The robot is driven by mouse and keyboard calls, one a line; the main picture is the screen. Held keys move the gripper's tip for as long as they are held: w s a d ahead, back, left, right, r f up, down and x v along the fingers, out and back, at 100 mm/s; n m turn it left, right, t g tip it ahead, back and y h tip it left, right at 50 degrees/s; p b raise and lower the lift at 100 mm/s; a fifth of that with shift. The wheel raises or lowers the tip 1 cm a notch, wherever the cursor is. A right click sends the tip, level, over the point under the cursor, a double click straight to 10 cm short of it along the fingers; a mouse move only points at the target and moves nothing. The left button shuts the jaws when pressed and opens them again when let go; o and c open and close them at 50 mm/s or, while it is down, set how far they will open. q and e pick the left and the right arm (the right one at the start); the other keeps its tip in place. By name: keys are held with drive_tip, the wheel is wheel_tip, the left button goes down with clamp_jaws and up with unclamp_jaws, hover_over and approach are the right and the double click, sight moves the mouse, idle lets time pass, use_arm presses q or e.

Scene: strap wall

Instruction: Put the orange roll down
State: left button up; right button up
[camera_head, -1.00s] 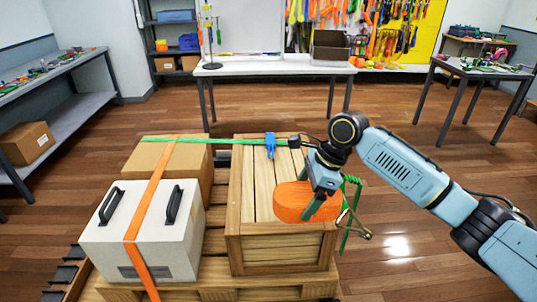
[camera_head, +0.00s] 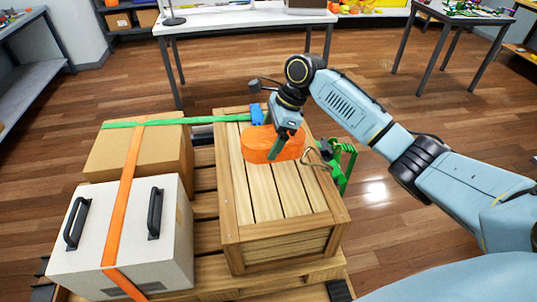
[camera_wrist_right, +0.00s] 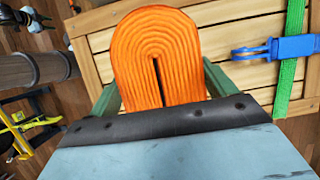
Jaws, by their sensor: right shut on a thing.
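The orange roll (camera_head: 258,146) is a flat, oblong coil of webbing. It is over the far part of the wooden crate's slatted top (camera_head: 262,190), near the right side. My right gripper (camera_head: 279,146) is shut on it from above. In the right wrist view the orange roll (camera_wrist_right: 158,45) sits between the two green fingers of the right gripper (camera_wrist_right: 160,85), with crate slats behind it. I cannot tell whether the roll touches the crate top or hangs just above it. My left gripper is not in view.
A green strap (camera_head: 185,121) with a blue buckle (camera_head: 257,114) runs along the crate's far edge, close to the roll. A green ratchet (camera_head: 340,165) hangs at the right side. A white box (camera_head: 125,235) and cardboard box (camera_head: 138,153) stand left. The near crate top is clear.

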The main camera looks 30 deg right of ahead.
wheel_tip(320, 180, down, 3)
drive_tip(key=shift+d+r, duration=0.1)
drive_tip(key=shift+f, duration=0.3)
wheel_tip(320, 180, down, 5)
drive_tip(key=shift+w+r+b, duration=0.1)
drive_tip(key=shift+b, duration=0.4)
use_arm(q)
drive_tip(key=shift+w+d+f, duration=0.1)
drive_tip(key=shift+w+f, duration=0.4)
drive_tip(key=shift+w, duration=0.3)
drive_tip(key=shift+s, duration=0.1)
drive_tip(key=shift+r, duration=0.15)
use_arm(e)
drive_tip(key=o, duration=1.2)
drive_tip(key=shift+o, duration=0.2)
